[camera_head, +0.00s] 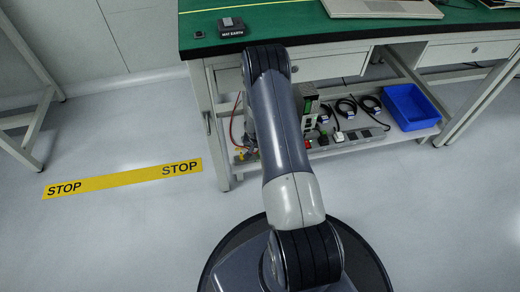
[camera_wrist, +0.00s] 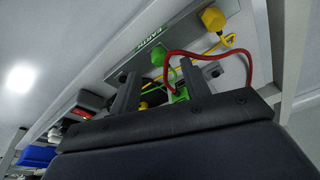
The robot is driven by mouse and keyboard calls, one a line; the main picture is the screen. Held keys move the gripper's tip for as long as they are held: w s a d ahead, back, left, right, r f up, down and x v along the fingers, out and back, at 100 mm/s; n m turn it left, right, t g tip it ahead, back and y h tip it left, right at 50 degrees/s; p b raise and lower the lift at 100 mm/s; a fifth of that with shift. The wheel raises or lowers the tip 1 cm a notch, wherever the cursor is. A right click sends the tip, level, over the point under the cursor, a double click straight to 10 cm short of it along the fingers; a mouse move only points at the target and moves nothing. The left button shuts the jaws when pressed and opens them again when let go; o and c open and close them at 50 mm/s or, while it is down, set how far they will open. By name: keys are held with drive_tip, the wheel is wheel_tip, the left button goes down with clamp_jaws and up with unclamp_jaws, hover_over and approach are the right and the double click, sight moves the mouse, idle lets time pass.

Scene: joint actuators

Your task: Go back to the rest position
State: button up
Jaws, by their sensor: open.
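My gripper (camera_wrist: 158,76) shows in the wrist view with its two dark fingers apart. Between and behind the fingers are a green plug (camera_wrist: 180,94) and green and yellow parts; I see nothing clearly clamped. I cannot tell whether a finger touches them. In the head view my arm rises from my base to the front edge of the workbench (camera_head: 330,36). My gripper is hidden there, behind the arm.
A panel with an EARTH label (camera_wrist: 150,42), a yellow knob (camera_wrist: 213,18) and a looping red cable (camera_wrist: 243,60) lies close around the fingers. The lower shelf (camera_head: 350,143) carries cables and a blue bin (camera_head: 410,106). Floor by the yellow STOP strip (camera_head: 122,178) is clear.

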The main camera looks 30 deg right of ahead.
drive_tip(key=p+v, duration=0.1)
drive_tip(key=v, duration=0.6)
drive_tip(key=shift+p, duration=0.35)
drive_tip(key=shift+f, duration=0.2)
drive_tip(key=b+x, duration=0.4)
drive_tip(key=x, duration=0.7)
drive_tip(key=shift+r+p, duration=0.35)
drive_tip(key=shift+p, duration=0.05)
drive_tip(key=shift+f+b, duration=0.15)
drive_tip(key=shift+b, duration=0.2)
